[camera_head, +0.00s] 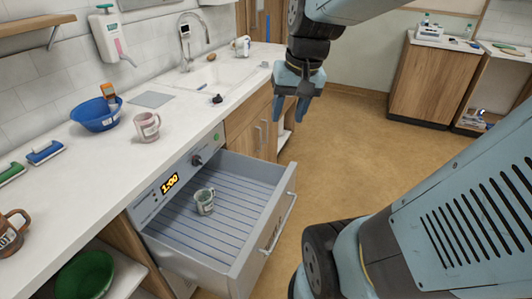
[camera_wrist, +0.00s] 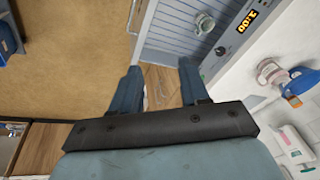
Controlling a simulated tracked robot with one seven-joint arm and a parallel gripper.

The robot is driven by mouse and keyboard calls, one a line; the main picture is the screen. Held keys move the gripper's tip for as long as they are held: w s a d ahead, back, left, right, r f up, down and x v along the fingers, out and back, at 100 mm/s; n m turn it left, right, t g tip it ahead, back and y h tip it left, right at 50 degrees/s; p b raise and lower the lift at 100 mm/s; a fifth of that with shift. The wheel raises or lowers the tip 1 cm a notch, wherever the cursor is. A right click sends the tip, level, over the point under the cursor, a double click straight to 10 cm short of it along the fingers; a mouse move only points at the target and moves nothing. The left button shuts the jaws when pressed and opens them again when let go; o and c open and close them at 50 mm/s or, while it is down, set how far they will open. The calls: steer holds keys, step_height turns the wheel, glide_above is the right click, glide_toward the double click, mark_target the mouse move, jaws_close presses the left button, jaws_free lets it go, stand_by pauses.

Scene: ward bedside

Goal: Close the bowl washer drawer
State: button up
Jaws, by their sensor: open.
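The bowl washer drawer (camera_head: 240,246) is pulled out from under the counter in the head view, with a bar handle (camera_head: 278,224) along its front. A mug (camera_head: 204,201) stands upright inside on the ribbed floor. In the wrist view my open gripper (camera_wrist: 160,82) points down at the floor and cabinet edge, and the drawer (camera_wrist: 178,28) with the mug (camera_wrist: 204,23) lies above the fingers.
A sink (camera_head: 212,76) lies behind. A green bowl (camera_head: 85,275) sits on a low shelf. Open floor (camera_head: 345,140) lies right of the drawer.

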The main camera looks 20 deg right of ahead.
steer(key=w+d+f+m+g+y, duration=0.1)
steer(key=w+f, duration=0.1)
steer(key=f, duration=0.1)
steer(key=w+d+f+m+g+y, duration=0.1)
steer(key=w+d+f+m, duration=0.1)
steer(key=w+d+f+m+g+y, duration=0.1)
steer(key=w+d+f, duration=0.1)
steer(key=f, duration=0.1)
steer(key=shift+w+d+f+m, duration=0.1)
steer(key=shift+w+f+m, duration=0.2)
steer(key=shift+w+f, duration=0.1)
jaws_close()
steer(key=w+d+f+m+t+y, duration=0.25)
steer(key=d+f+m+y, duration=0.45)
steer(key=f, duration=0.5)
steer(key=w+d+f+m+t+y, duration=0.25)
steer(key=d+f+m, duration=0.25)
steer(key=d+f, duration=0.5)
steer(key=m+t, duration=0.8)
glide_toward(293, 178)
steer(key=shift+h, duration=0.35)
steer(key=x, duration=0.6)
steer(key=shift+w+a, duration=0.25)
steer(key=shift+w, duration=0.05)
